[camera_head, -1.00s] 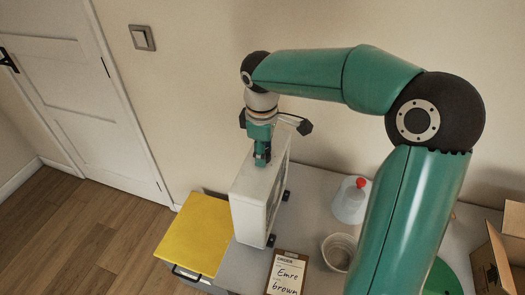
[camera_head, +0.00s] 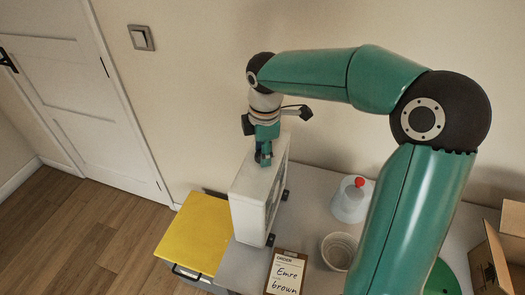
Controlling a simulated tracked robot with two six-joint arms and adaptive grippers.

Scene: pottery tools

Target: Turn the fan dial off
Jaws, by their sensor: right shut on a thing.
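The white box-shaped fan (camera_head: 248,202) stands upright at the left end of the table. Its grille side faces right and shows only at a steep angle. My right gripper (camera_head: 264,160) points straight down at the top of the fan. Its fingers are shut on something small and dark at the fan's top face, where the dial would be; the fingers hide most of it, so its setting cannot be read. My left gripper is not in view.
A yellow-lidded box (camera_head: 198,232) stands left of the fan. An order card (camera_head: 287,272) reading "Emre brown", a pot (camera_head: 338,250) and a clear container with a red knob (camera_head: 350,200) are on the table (camera_head: 316,185). A cardboard box (camera_head: 497,262) is at right. A wall switch (camera_head: 141,37) is behind.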

